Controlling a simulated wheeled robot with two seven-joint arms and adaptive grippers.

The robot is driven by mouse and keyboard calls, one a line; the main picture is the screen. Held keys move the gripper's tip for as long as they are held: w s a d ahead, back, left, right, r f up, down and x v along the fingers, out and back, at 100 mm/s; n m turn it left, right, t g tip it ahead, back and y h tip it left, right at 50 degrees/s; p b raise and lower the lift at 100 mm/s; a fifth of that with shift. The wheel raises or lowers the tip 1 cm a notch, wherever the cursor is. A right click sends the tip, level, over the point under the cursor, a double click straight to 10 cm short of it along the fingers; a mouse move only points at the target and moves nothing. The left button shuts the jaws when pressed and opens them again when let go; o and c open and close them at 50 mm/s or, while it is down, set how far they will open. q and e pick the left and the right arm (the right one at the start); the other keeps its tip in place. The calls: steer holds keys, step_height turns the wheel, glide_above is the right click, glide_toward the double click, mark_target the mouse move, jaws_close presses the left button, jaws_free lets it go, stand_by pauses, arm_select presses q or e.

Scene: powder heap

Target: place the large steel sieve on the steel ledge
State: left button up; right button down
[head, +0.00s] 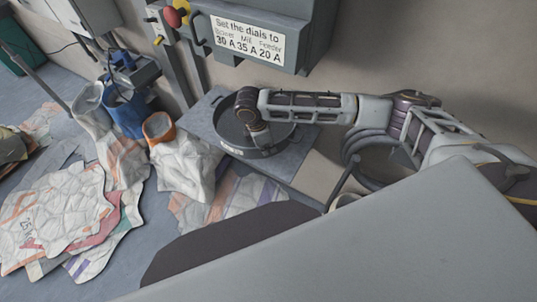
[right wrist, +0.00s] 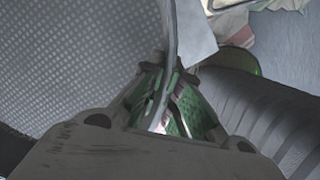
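The large steel sieve (head: 228,132), a wide round dark-grey pan, is over the grey steel ledge (head: 204,108) by the wall. I cannot tell whether it rests on the ledge or hangs just above it. My right arm reaches in from the right across the sieve, and my right gripper (head: 262,141) points down at its near rim, its fingers mostly hidden there. In the right wrist view the green-padded fingers (right wrist: 177,117) close on the thin sieve rim, with the mesh (right wrist: 65,65) at left. My left gripper is not in view.
A grey cabinet with a dial-setting sign (head: 247,40) hangs above the ledge. White sacks stand left of it, one with an orange rim (head: 158,127), near a blue container (head: 128,115). Flattened sacks (head: 50,215) cover the floor at left.

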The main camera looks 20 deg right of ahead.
mark_target(269, 155)
steer(key=shift+w+f, duration=0.1)
steer(key=shift+w, duration=0.05)
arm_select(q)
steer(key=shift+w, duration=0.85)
arm_select(e)
steer(key=shift+f, duration=0.2)
steer(key=x, duration=0.2)
steer(key=a+x, duration=0.1)
steer(key=x, duration=0.1)
steer(key=shift+f, duration=0.1)
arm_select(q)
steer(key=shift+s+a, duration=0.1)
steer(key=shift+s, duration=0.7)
arm_select(e)
steer(key=shift+w+d+f, duration=0.1)
steer(key=shift+d+f, duration=0.1)
steer(key=shift+f, duration=0.1)
steer(key=c, duration=1.6)
jaws_free()
steer(key=shift+c, duration=0.2)
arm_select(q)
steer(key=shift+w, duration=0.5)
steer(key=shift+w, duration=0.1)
